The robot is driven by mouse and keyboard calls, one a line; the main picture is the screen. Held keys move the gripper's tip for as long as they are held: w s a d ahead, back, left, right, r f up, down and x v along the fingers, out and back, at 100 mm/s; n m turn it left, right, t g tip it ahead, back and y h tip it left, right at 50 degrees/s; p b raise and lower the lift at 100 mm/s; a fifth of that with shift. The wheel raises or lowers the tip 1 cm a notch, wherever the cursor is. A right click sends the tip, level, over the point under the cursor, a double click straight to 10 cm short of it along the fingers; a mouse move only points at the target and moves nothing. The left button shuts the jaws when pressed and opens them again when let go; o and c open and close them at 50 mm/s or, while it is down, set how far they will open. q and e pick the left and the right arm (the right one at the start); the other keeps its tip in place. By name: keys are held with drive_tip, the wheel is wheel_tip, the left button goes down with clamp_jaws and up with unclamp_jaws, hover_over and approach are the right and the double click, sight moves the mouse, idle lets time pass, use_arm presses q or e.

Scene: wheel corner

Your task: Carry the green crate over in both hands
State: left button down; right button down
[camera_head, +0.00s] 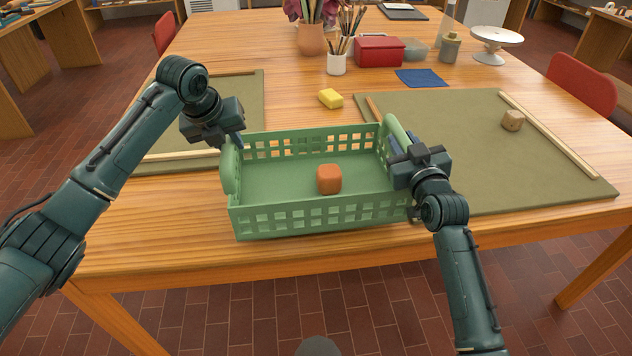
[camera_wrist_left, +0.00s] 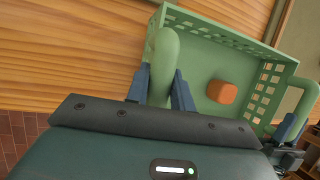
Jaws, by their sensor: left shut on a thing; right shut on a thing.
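The green crate (camera_head: 280,178) is at the table's front, between my two arms, slightly turned. It has grid-like side walls and a rounded handle at each end. An orange block (camera_head: 328,179) lies inside it, right of the middle. My left gripper (camera_head: 231,146) is shut on the left handle; the left wrist view shows its fingers (camera_wrist_left: 161,88) on both sides of that handle (camera_wrist_left: 163,50). My right gripper (camera_head: 397,150) is shut on the right handle. I cannot tell whether the crate's underside touches the table.
Another mat (camera_head: 250,95) lies to the left. A yellow sponge (camera_head: 331,98), red box (camera_head: 379,51), brush pots and blue cloth (camera_head: 421,78) are behind the crate.

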use_arm(q)
drive_tip(key=shift+w+r, duration=0.1)
drive_tip(key=shift+r, duration=0.55)
use_arm(e)
drive_tip(key=shift+r, duration=0.6)
use_arm(q)
drive_tip(key=shift+r+p, duration=0.1)
drive_tip(key=shift+p, duration=0.2)
use_arm(e)
drive_tip(key=shift+r, duration=0.1)
